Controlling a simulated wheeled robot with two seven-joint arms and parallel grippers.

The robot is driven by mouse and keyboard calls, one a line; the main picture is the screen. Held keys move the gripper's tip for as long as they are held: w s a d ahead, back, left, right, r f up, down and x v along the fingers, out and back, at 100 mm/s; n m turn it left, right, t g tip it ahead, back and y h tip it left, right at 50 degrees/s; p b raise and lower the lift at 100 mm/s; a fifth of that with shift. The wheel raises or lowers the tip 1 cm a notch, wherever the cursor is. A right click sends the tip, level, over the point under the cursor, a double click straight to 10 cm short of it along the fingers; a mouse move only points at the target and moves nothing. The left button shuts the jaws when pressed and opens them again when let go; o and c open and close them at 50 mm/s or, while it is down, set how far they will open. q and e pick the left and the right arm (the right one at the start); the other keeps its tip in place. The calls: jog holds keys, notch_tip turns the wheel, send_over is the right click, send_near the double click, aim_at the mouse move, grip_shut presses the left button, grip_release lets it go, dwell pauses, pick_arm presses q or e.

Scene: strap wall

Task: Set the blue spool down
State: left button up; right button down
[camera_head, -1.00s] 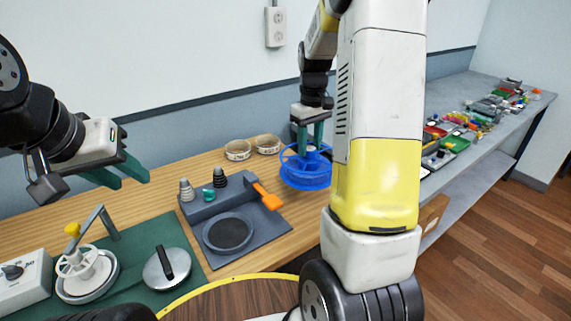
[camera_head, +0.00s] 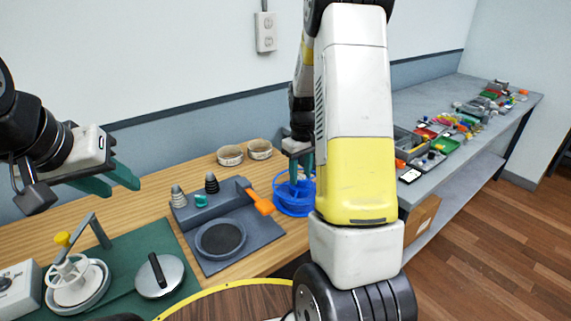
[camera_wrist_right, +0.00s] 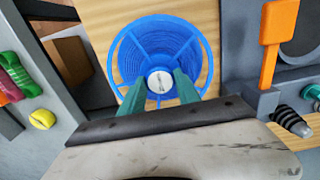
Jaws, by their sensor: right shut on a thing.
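The blue spool (camera_head: 292,198) is at the right end of the wooden table, partly hidden behind my right arm in the head view. In the right wrist view the spool (camera_wrist_right: 160,58) shows from above, with spokes, wound blue coils and a pale hub. My right gripper (camera_head: 303,172) points down at the spool. Its green fingers (camera_wrist_right: 160,90) are shut on the hub. I cannot tell whether the spool touches the table. My left gripper (camera_head: 122,182) hangs empty at the left above the table, its green fingers apart.
A grey tray (camera_head: 262,244) with an orange-handled tool (camera_head: 260,202) stands left of the spool. Two tape rolls (camera_head: 230,155) sit behind it. A green mat (camera_head: 185,298) holds a lidded pan and a white wheel device. A grey bench (camera_head: 440,172) with many small parts is at the right.

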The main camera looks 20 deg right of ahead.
jog(key=c, duration=0.9)
grip_release()
notch_tip(320, 180, up, 12)
jog(key=s+a+r+m+t, duration=0.1)
jog(key=s+a+r+t, duration=0.1)
jog(key=s, duration=0.5)
jog(key=s+a+r+m+t+y, duration=0.1)
jog(key=s+a+r+t, duration=0.1)
jog(key=s+a+r, duration=0.2)
jog(key=s+a+r+m+t+y, duration=0.1)
jog(key=s+a+r, duration=0.3)
jog(key=s, duration=0.7)
jog(key=shift+s+a+t, duration=0.2)
jog(key=shift+a+t, duration=0.4)
jog(key=shift+a, duration=0.6)
